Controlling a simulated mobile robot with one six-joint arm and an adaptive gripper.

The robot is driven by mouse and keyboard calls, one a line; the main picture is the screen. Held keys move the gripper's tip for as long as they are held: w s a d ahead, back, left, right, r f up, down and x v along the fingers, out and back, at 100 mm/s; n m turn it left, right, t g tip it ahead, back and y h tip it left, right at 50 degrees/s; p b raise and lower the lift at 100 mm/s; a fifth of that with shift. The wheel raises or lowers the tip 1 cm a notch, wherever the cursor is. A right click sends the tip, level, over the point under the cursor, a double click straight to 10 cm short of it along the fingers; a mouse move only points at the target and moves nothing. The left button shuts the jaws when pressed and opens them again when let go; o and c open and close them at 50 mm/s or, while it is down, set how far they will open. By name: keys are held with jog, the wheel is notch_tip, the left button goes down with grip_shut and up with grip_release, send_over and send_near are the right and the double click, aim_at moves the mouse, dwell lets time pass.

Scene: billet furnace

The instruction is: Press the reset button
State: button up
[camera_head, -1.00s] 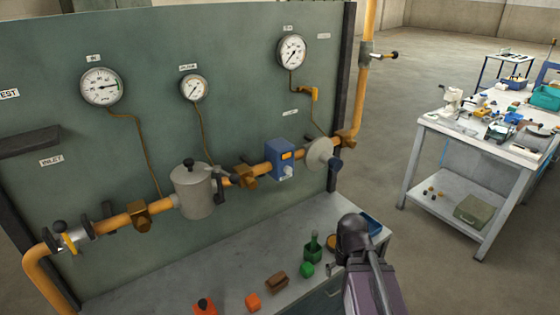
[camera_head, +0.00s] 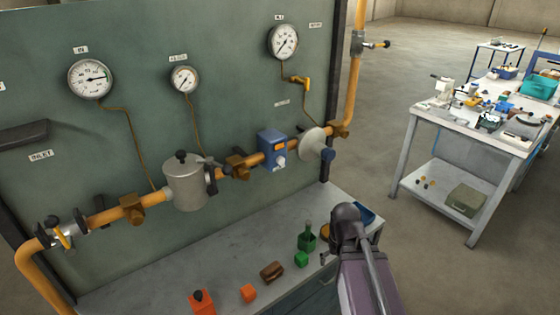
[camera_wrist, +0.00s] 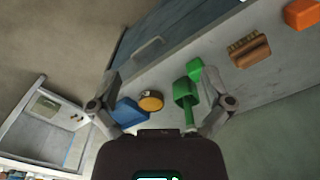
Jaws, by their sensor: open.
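No part in view is clearly labelled as the reset button. I cannot tell whether the knob is the button. My gripper (camera_wrist: 165,100) shows in the wrist view with its two fingers spread and nothing between them in its grasp. It points toward the bench, with the green holder (camera_wrist: 183,92) beyond the fingers. In the head view my gripper is hidden behind my arm.
The bench (camera_head: 225,260) under the pipe holds an orange block (camera_head: 248,293), a brown brush (camera_head: 271,271), a green block (camera_head: 301,259) and a blue tray (camera_head: 364,213). A grey cylinder (camera_head: 185,185) and round flange (camera_head: 312,144) flank the blue box. A cluttered table (camera_head: 460,130) stands right.

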grip_shut()
dwell(1.3)
